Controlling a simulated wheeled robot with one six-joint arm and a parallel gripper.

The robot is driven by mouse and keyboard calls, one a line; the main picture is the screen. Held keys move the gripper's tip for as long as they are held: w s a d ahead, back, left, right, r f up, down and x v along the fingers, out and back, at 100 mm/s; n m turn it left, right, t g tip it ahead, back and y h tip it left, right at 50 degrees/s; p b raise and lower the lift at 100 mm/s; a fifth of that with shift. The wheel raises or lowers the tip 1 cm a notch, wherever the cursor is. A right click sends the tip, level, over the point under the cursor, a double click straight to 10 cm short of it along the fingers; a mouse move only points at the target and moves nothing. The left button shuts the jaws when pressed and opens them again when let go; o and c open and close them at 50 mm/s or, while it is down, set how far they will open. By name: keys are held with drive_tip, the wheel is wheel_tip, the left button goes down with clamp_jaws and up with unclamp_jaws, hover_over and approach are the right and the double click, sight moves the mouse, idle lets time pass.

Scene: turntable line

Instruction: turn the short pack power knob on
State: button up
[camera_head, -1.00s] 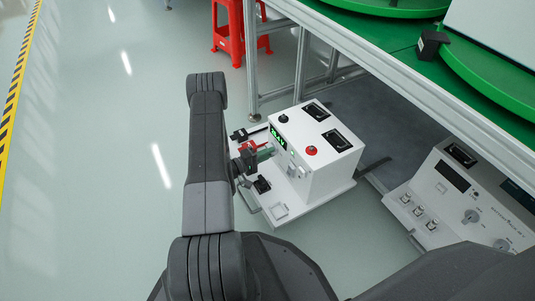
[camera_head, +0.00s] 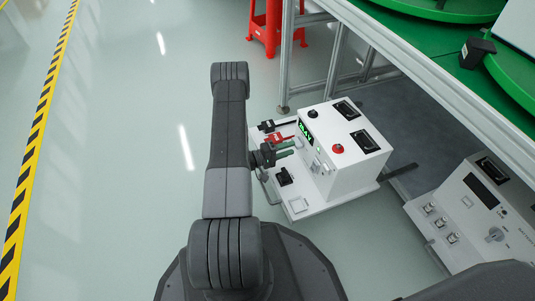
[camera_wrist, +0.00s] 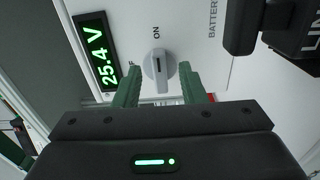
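The pale grey power knob (camera_wrist: 160,72) sits on a white panel in the wrist view, with the word ON beyond it. A dark mark runs along the knob, roughly up and down in the picture. Another label beside it is partly hidden by the left finger. My gripper (camera_wrist: 161,72) is open, with one green finger on each side of the knob and visible gaps between. In the head view my gripper (camera_head: 284,153) is in front of the panel of the white pack (camera_head: 348,178). A green display (camera_wrist: 98,52) reads 25.4 V.
A black connector block (camera_wrist: 290,30) stands close at the upper right in the wrist view. Red and black parts lie by the pack's base. A second white unit (camera_head: 470,205) stands at right, under the green-topped table (camera_head: 415,30). Open floor lies left.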

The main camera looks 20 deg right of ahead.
sight(298, 143)
drive_tip(key=a+p, duration=0.2)
drive_tip(key=a, duration=0.9)
drive_tip(key=shift+s+a+p, duration=0.2)
drive_tip(key=shift+s+p, duration=0.15)
drive_tip(key=shift+s, duration=0.1)
drive_tip(key=shift+d, duration=0.15)
drive_tip(key=w+d+b, duration=0.1)
drive_tip(key=d+b, duration=0.2)
drive_tip(key=d, duration=1)
drive_tip(key=shift+d+b, duration=0.3)
drive_tip(key=shift+b, duration=0.1)
